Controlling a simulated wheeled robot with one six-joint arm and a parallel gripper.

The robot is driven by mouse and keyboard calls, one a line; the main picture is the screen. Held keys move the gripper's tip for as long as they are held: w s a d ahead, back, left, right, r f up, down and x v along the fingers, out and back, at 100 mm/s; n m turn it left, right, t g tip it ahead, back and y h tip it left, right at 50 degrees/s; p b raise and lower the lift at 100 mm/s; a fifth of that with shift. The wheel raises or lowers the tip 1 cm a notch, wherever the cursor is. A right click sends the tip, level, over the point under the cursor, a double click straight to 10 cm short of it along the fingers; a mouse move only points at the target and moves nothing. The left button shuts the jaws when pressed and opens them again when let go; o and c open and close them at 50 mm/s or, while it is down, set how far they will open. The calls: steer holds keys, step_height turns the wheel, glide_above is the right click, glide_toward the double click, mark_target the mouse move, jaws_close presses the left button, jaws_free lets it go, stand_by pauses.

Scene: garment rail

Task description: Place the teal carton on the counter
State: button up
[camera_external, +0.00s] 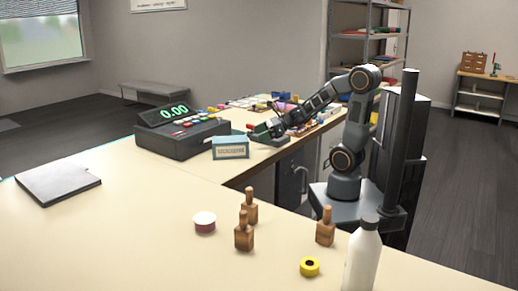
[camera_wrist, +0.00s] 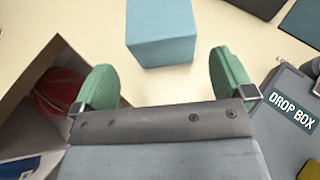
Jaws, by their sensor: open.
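The teal carton (camera_external: 230,147) stands upright on the cream counter (camera_external: 110,235), in front of the cash register, with a pale label on its front side. In the wrist view the carton (camera_wrist: 162,35) is at the top middle, ahead of my gripper (camera_wrist: 166,82) and roughly in line with the gap between its green fingers. The fingers are open and nothing is between them. In the external view my gripper (camera_external: 264,132) is low over the counter to the right of the carton, apart from it.
A dark cash register (camera_external: 180,132) stands just behind the carton. A grey drop box (camera_wrist: 285,110) is close to my right finger. A red object (camera_wrist: 60,92) sits in an opening at left. Wooden stamps (camera_external: 244,235), tape (camera_external: 309,267) and a white bottle (camera_external: 362,258) stand on the near counter.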

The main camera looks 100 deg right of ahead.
steer(key=shift+s+f+b, duration=0.2)
steer(key=shift+s+b, duration=0.15)
steer(key=shift+b, duration=0.05)
steer(key=s+a+f+m+g, duration=0.1)
steer(key=a+m, duration=0.5)
steer(key=m, duration=0.6)
steer(key=s+a+f+m+g, duration=0.1)
steer(key=s+a+m+g, duration=0.2)
steer(key=m, duration=0.9)
steer(key=s+a+f+m+g, duration=0.1)
steer(key=s+a+m+g, duration=0.1)
steer(key=a+m+g, duration=0.4)
steer(key=a+m, duration=0.3)
steer(key=m, duration=0.2)
steer(key=shift+s+a+f+m, duration=0.15)
steer(key=shift+s+f+m, duration=0.15)
steer(key=shift+m, duration=0.1)
